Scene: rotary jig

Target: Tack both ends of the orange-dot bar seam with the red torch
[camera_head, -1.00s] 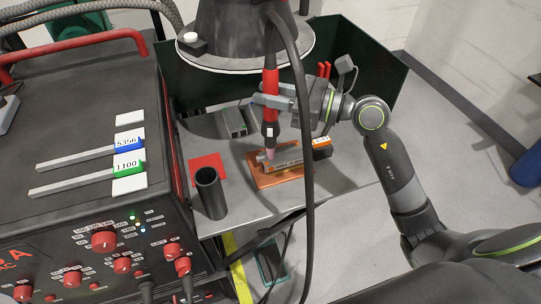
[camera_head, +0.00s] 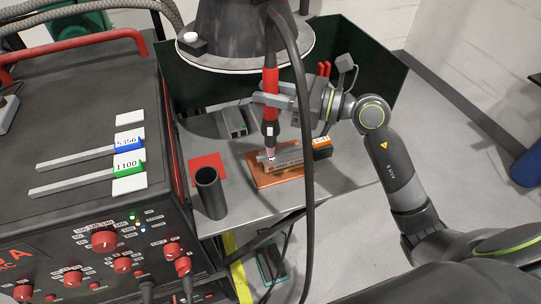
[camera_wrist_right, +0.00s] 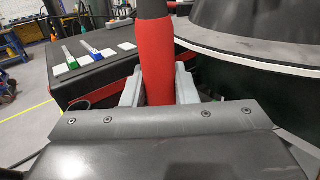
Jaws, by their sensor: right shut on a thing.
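The red torch (camera_head: 270,90) stands nearly upright in my right gripper (camera_head: 272,100), which is shut on its red handle. The red handle also shows between the fingers in the right wrist view (camera_wrist_right: 156,62). The torch's pale tip (camera_head: 269,152) is at the left part of the grey bar (camera_head: 285,158); I cannot tell whether it touches. The bar lies on a copper-coloured plate (camera_head: 266,181) on the grey table. An orange-and-black block (camera_head: 321,146) is at the bar's right end. No orange dot can be made out. My left gripper is not in view.
A dark upright tube (camera_head: 210,194) and a red square (camera_head: 207,167) are left of the plate. The welding machine (camera_head: 80,190) fills the left side. A black cable (camera_head: 307,170) hangs in front of the table. A dark hood (camera_head: 245,40) is above.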

